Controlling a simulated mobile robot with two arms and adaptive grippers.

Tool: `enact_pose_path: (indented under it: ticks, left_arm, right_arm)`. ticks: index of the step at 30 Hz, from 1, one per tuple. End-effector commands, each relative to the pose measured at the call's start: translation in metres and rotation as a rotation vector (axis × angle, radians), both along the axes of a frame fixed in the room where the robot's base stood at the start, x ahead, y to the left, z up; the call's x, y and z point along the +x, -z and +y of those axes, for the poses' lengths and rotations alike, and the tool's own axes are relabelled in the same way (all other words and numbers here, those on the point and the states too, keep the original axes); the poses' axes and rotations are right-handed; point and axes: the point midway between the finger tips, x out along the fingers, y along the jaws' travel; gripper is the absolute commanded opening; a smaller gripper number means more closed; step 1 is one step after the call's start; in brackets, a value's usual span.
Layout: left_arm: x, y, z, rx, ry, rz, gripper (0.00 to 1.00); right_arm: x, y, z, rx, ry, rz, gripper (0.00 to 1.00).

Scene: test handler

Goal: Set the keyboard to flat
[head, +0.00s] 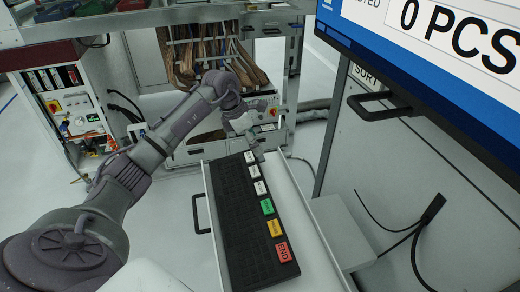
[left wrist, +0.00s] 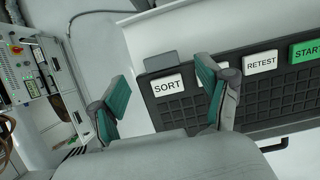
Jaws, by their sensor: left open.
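The keyboard (head: 240,215) is a long black panel on a pale tray (head: 300,225), with a row of white, green, orange and red keys. Whether it lies flat or tilted is hard to tell. My left gripper (head: 258,153) is at its far end. In the left wrist view my left gripper (left wrist: 163,92) is open with green-padded fingers, nothing visibly held. The keyboard (left wrist: 255,98) shows there with SORT, RETEST and START keys. One finger covers most of another key. A small grey tab (left wrist: 160,62) stands at the keyboard's edge near SORT. My right gripper is out of view.
A large monitor (head: 440,60) hangs at upper right above a grey cabinet (head: 420,150) with a black handle (head: 378,105). The tray has a black side handle (head: 197,215). A control panel (head: 75,110) stands at left. Dark cables (head: 415,230) hang at right.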

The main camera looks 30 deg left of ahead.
Motion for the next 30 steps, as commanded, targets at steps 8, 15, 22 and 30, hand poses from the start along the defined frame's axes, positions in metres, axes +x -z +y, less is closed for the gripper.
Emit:
enact_pose_path:
  ticks: [8, 15, 22, 30]
  left_arm:
    - [0.011, 0.036, -0.01, -0.001, -0.001, 0.001, 0.77]
    - [0.014, 0.044, -0.011, 0.001, 0.0, -0.001, 0.77]
    - [0.014, 0.043, -0.011, 0.001, 0.0, -0.001, 0.65]
    - [0.014, 0.043, -0.011, 0.001, 0.0, -0.001, 0.2]
  right_arm:
    - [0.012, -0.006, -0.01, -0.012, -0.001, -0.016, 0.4]
    - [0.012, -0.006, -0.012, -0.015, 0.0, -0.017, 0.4]
    - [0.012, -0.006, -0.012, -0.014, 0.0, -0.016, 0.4]
    - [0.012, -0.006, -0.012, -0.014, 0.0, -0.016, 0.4]
